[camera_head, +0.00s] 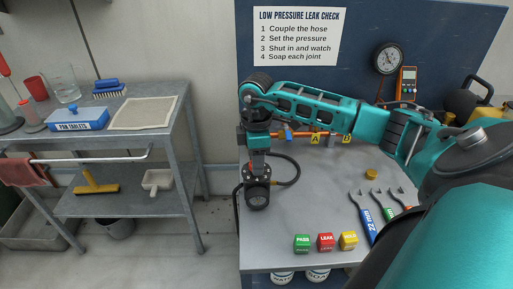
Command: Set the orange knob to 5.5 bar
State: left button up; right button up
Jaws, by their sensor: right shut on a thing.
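My right arm reaches in from the right, and its gripper (257,163) points down at the left side of the bench. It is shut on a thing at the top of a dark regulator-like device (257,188). A small bit of orange-red shows at the fingers; the orange knob itself is mostly hidden by the gripper. A round dial-like part (257,201) is on the front of the device, too small to read. A black hose (298,176) loops beside it. My left gripper is not in view.
A grey bench (310,215) carries green, red and yellow blocks (325,241) at its front and several wrenches (368,217) at the right. A dark gauge (388,58) hangs on the blue panel behind. A metal cart (150,135) stands to the left.

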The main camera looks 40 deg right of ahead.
jog(key=m, duration=0.5)
jog(key=shift+r+m, duration=0.1)
jog(key=shift+m, duration=0.3)
dwell(0.4)
jog(key=o, duration=1.1)
jog(key=shift+c, duration=0.2)
